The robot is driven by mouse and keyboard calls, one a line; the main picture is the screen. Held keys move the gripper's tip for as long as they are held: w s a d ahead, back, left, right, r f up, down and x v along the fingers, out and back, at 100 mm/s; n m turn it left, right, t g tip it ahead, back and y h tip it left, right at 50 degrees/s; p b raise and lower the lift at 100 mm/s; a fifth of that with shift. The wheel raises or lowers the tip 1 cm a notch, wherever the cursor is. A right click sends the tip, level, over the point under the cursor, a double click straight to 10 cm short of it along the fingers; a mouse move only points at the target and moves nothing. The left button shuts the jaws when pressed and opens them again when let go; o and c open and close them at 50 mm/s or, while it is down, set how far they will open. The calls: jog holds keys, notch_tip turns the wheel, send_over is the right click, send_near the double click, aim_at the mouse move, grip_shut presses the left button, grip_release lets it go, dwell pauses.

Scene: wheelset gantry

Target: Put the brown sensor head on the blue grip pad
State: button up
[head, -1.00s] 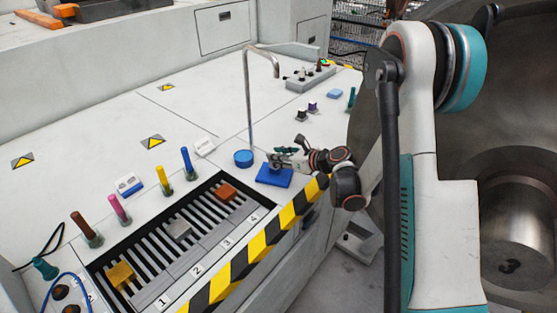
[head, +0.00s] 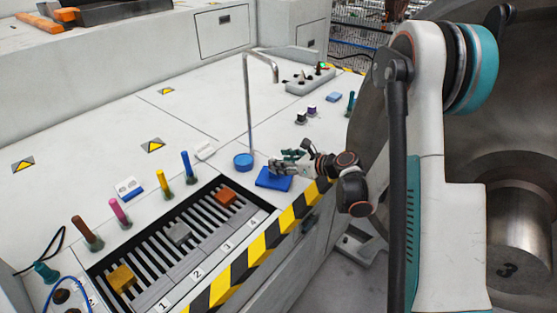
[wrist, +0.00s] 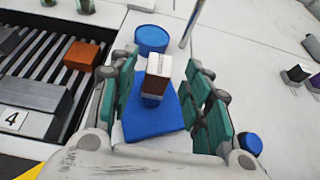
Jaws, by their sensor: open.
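The brown sensor head (wrist: 157,78), a small block with a brown side and a pale top, stands on the blue grip pad (wrist: 140,125) in the wrist view. It is near the pad's far end, between my open fingers. My gripper (wrist: 167,100) has its teal fingers spread to either side, with a gap visible on both sides of the block. In the head view my gripper (head: 283,164) is low over the blue grip pad (head: 272,182), and I cannot make out the sensor head there.
A blue round disc (head: 243,161) and a thin bent metal pole (head: 248,100) stand just beyond the pad. A slotted rack with an orange block (head: 227,195) is to the left. Black and purple small blocks (head: 312,110) sit farther back. Striped tape edges the bench.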

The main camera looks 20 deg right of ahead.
jog(key=p+v, duration=0.2)
jog(key=v, duration=0.7)
jog(key=shift+s+d, duration=0.2)
jog(key=shift+s, duration=0.1)
jog(key=shift+r, duration=0.15)
